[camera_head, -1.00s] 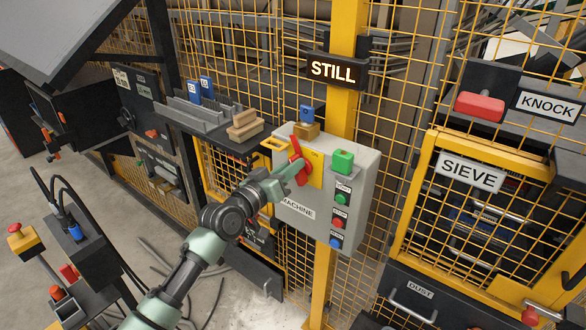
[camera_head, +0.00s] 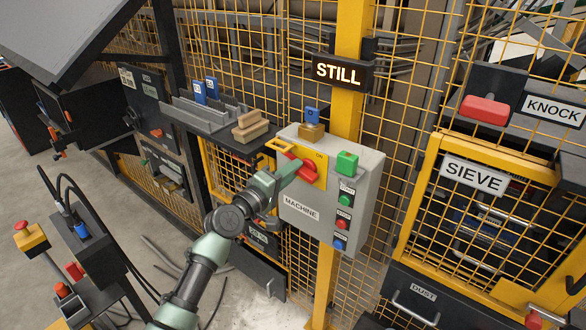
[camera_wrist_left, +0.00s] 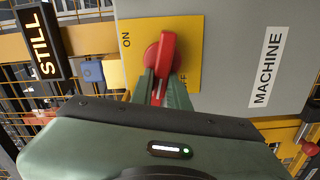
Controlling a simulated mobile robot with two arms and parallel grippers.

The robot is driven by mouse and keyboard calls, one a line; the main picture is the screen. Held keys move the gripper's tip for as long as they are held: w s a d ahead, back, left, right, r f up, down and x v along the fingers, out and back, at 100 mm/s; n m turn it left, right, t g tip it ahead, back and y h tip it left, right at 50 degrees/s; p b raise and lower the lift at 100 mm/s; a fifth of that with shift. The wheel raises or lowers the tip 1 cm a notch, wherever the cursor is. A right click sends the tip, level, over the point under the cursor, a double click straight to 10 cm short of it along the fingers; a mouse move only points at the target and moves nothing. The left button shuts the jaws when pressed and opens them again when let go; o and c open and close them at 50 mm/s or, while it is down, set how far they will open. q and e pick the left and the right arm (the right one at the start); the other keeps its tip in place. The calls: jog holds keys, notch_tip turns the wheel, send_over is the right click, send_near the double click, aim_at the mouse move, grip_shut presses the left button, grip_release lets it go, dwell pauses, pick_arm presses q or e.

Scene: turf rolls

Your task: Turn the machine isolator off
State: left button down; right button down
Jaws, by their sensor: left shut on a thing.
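The machine isolator is a red rotary handle (camera_head: 304,168) on a yellow plate (camera_head: 318,180), fixed to a grey box (camera_head: 360,185) labelled MACHINE. In the head view the handle slants, with one end toward the upper left. The left wrist view shows the red handle (camera_wrist_left: 166,52) close up, with ON marked on the plate (camera_wrist_left: 188,30). My left gripper (camera_head: 283,172) is shut on the handle; its green fingers (camera_wrist_left: 160,88) cover part of it and of the plate. My right gripper is not in view.
A sign (camera_head: 341,72) reads STILL above the box. Beside the isolator are a green block (camera_head: 347,162) and several push buttons. A shelf (camera_head: 205,128) holds wooden blocks to the left. Yellow mesh fencing surrounds the box. A SIEVE door (camera_head: 474,174) is at right.

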pick_arm(q)
jog(key=shift+f+n, duration=0.25)
jog(key=shift+n, duration=0.95)
jog(key=c, duration=1.4)
grip_release()
jog(key=shift+o, duration=0.2)
jog(key=shift+a, duration=0.1)
jog(key=v, duration=0.7)
jog(key=shift+s+a, duration=0.2)
jog(key=shift+s, duration=0.1)
